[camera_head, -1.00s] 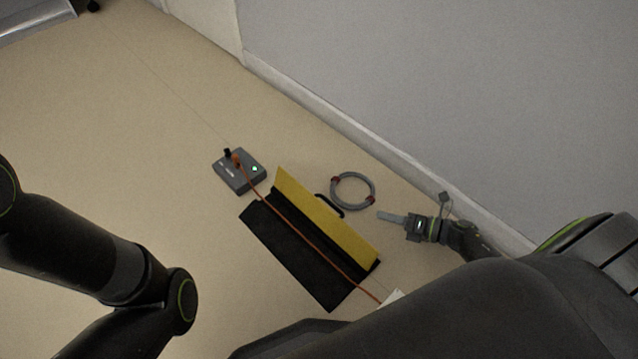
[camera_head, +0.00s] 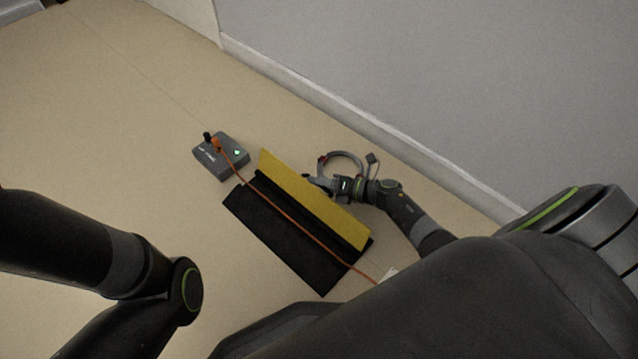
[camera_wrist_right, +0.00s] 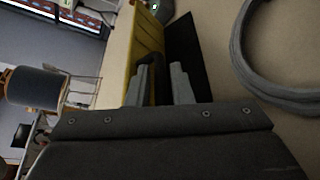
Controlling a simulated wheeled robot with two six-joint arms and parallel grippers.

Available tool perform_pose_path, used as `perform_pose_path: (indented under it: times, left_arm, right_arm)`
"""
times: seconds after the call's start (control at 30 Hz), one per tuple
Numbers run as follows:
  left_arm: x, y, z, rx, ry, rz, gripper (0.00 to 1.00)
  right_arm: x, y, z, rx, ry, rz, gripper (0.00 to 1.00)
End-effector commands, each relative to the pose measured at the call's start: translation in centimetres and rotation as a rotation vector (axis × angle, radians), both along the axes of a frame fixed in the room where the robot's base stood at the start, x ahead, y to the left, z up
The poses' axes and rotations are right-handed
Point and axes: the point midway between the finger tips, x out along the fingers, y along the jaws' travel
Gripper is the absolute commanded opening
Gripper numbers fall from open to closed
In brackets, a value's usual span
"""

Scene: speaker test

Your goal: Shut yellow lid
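The yellow lid (camera_head: 312,201) is raised on its long black base (camera_head: 280,236), standing open on its wall-facing side. My right gripper (camera_head: 316,182) is behind the lid, at its wall-facing side, close to the lid's black handle. In the right wrist view, the two grey fingers (camera_wrist_right: 162,82) are apart, with the dark handle showing between them. The lid's yellow face (camera_wrist_right: 148,42) is just ahead of them. I cannot tell whether the fingers touch the handle. An orange cable (camera_head: 284,216) runs along the open base. My left gripper is not in view.
A grey box (camera_head: 221,157) with a green light and the orange cable's plug sits beyond the lid's far end. A grey cable ring (camera_head: 347,155) lies on the floor beside my right gripper, near the wall (camera_head: 450,90). The floor on the left is clear.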

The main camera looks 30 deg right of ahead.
Motion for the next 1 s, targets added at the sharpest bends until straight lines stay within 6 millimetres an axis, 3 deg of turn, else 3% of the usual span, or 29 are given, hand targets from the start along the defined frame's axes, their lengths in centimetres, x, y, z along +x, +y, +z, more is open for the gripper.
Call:
perform_pose_path:
  times: [0.3, 0.47, 1.0]
  left_arm:
    - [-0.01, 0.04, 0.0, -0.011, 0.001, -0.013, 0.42]
    - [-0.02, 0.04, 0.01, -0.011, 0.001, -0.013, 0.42]
    - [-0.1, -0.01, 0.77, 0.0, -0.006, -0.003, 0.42]
  right_arm:
    - [0.23, 0.18, 0.0, 0.0, 0.0, 0.0, 0.2]
    - [0.22, 0.17, -0.01, 0.0, 0.0, 0.0, 0.0]
    - [0.09, 0.37, 0.48, -0.04, -0.013, 0.001, 0.0]
